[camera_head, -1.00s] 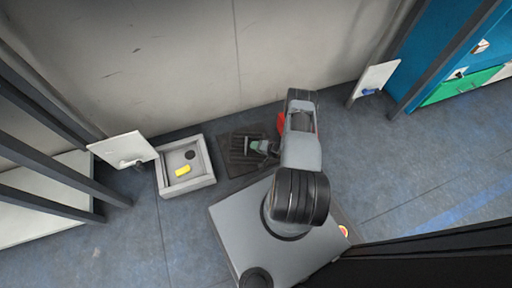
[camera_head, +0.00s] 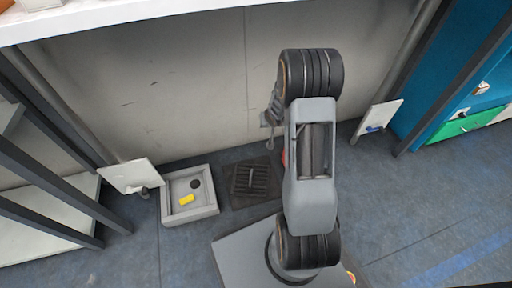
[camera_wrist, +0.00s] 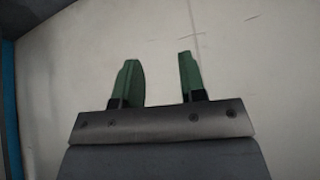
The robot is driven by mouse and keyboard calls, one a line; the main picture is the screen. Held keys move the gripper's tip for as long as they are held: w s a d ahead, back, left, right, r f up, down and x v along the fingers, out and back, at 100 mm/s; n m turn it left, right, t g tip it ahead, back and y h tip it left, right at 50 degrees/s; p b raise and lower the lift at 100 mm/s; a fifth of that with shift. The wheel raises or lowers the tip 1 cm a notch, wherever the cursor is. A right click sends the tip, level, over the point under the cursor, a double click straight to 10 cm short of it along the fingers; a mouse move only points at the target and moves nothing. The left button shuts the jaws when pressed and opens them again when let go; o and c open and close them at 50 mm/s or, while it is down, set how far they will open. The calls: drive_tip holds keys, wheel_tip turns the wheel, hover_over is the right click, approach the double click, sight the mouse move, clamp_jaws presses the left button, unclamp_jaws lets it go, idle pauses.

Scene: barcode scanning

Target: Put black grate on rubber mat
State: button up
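The black grate (camera_head: 251,180) is a dark slatted piece with a raised bar. In the head view it lies on the dark rubber mat (camera_head: 238,203) on the floor, to the right of the grey tray. My gripper (camera_wrist: 160,82) shows in the wrist view with its two green fingers apart and nothing between them. It faces a bare pale wall. In the head view my arm is raised, and the gripper (camera_head: 268,133) is partly hidden, above and to the right of the grate and clear of it.
A grey tray (camera_head: 164,208) holds a yellow object (camera_head: 187,199) and a dark round object (camera_head: 195,184). White panels stand at the left (camera_head: 130,176) and right (camera_head: 381,115). A white shelf edge (camera_head: 180,17) crosses the top. The floor at the right is clear.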

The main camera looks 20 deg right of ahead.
drive_tip(key=s+a+r+g, duration=0.1)
drive_tip(key=s+a+r, duration=0.1)
drive_tip(key=r, duration=0.3)
drive_tip(key=s+a+r, duration=0.3)
drive_tip(key=r, duration=0.2)
drive_tip(key=s+a+r+n+g, duration=0.1)
drive_tip(key=s+a+r, duration=0.2)
drive_tip(key=s+a, duration=0.1)
drive_tip(key=s+a+r+n+g+y, duration=0.1)
drive_tip(key=s+a+r, duration=0.2)
drive_tip(key=s, duration=0.4)
drive_tip(key=s+a+r+n+g, duration=0.1)
drive_tip(key=s+a+r, duration=0.1)
drive_tip(key=s+a, duration=0.2)
drive_tip(key=shift+s+a+r+n+y, duration=0.3)
drive_tip(key=shift+s+r+n+y, duration=0.1)
drive_tip(key=shift+s, duration=0.75)
